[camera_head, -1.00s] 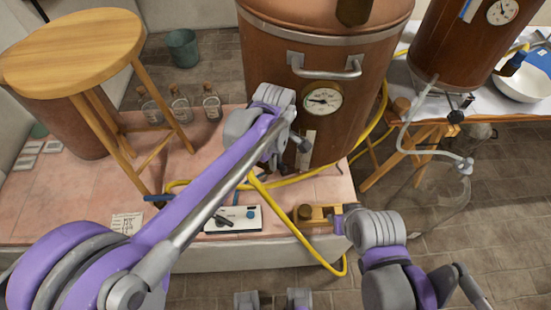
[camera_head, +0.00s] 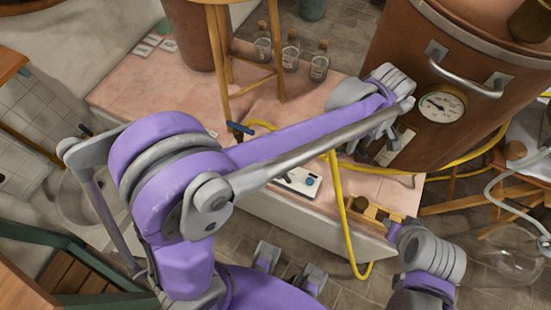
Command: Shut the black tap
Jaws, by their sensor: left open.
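My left gripper (camera_head: 382,150) is in front of the lower wall of the large copper vessel (camera_head: 425,65), left of its round gauge (camera_head: 442,106). It is open, with its fingers partly hidden by my forearm. I cannot clearly make out a black tap; the vessel's lower front is partly covered by my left gripper. A tap with a blue handle (camera_head: 240,128) sits on the pink platform, apart from the gripper. My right gripper (camera_head: 394,232) is at the platform's front edge beside a yellowish block (camera_head: 372,210); its finger opening is unclear.
A yellow hose (camera_head: 340,205) loops over the platform edge. A white panel (camera_head: 297,182) with a blue knob lies partly behind my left forearm. A wooden stool (camera_head: 277,50) and several corked bottles (camera_head: 290,52) stand at the back. A glass flask (camera_head: 505,250) is at the right.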

